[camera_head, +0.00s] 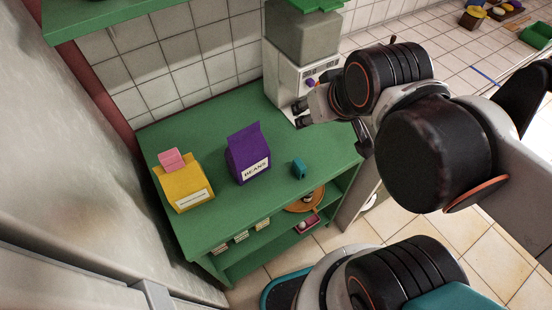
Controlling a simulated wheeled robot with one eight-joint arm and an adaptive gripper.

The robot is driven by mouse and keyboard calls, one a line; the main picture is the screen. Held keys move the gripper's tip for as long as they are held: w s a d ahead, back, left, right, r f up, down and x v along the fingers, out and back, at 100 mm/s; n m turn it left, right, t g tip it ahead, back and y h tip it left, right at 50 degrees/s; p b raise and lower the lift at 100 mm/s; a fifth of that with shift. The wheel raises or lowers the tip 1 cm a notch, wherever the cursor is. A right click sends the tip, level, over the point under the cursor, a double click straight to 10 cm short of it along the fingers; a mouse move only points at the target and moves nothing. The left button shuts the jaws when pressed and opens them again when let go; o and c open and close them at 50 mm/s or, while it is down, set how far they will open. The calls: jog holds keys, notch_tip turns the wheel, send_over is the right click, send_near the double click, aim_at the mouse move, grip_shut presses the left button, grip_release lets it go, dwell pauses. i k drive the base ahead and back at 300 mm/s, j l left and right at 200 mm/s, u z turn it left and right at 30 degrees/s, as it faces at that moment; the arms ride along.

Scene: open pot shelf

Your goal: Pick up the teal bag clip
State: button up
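The teal bag clip (299,169) is a small block standing on the green shelf top, right of the purple bag marked BEANS (248,155). My gripper (300,114) is above and behind the clip in the picture, near the white machine. Its two dark fingertips look spread apart with nothing between them. It does not touch the clip.
A yellow bag (182,188) with a pink clip (171,159) stands at the left of the green shelf top (222,220). A white machine with a grey hopper (300,75) stands at the back right. An orange-brown round thing (305,203) and small boxes sit on the lower shelf.

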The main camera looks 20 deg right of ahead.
aim_at(299, 168)
jog(key=k+l+u, duration=0.2)
jog(key=u, duration=0.15)
jog(key=k+l+u, duration=0.2)
jog(key=u, duration=0.15)
jog(key=k+l+u, duration=0.1)
jog(key=k+u, duration=0.2)
